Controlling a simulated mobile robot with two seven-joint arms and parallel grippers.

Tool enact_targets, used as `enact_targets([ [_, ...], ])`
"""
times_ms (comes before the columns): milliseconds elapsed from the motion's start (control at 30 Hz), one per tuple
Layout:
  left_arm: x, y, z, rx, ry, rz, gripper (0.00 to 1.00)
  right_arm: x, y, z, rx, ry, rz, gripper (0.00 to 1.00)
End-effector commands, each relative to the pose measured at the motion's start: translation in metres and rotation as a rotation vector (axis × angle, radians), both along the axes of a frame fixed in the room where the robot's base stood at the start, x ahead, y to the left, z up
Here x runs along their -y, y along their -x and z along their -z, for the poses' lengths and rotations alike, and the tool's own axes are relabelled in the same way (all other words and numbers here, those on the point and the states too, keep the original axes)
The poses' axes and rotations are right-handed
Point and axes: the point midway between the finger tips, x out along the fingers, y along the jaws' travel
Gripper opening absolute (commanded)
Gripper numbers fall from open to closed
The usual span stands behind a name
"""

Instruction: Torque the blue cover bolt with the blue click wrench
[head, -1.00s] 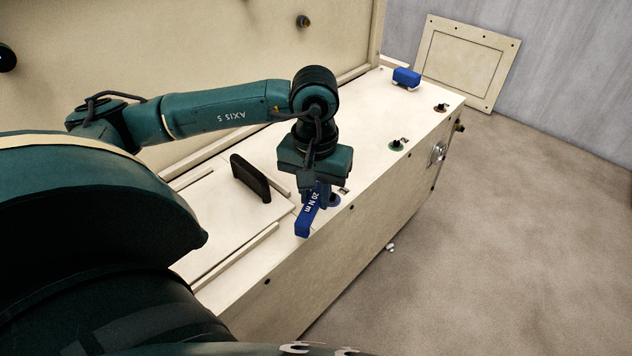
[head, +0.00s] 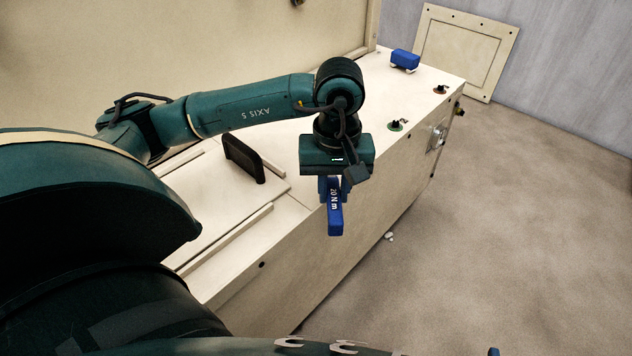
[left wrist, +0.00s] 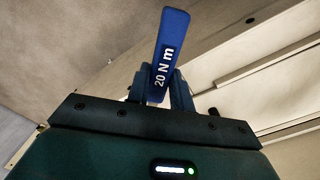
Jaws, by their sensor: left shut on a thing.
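The blue click wrench (head: 335,222), marked "20 N m", is held in my left gripper (head: 335,190), whose fingers are closed around it. In the head view its handle points toward the bottom of the picture, over the front edge of the cream bench. It also shows in the left wrist view (left wrist: 169,45), sticking out between the fingers (left wrist: 160,92). The blue cover bolt does not show now; my gripper and the wrench cover that area. I cannot tell whether the wrench's head sits on the bolt. My right gripper is not in view.
A black handle (head: 243,158) stands on a panel between rails (head: 225,238), left of my gripper. A green-ringed bolt (head: 395,126), another bolt (head: 440,90) and a blue block (head: 405,60) are farther along the bench top. A cream plate (head: 468,48) leans against the wall.

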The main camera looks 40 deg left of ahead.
Motion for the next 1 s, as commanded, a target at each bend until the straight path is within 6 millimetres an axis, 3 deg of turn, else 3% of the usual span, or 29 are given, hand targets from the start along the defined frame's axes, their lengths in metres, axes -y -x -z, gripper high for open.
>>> enact_targets([
  [233,0.026,-0.031,-0.001,0.001,0.002,-0.378,0.00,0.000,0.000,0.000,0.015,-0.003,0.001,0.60],
  [500,0.035,-0.063,-0.001,0.001,0.001,-0.719,0.00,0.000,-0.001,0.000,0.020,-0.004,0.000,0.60],
  [1000,0.035,-0.065,0.008,0.001,0.000,-0.755,0.00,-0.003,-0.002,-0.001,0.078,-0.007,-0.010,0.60],
])
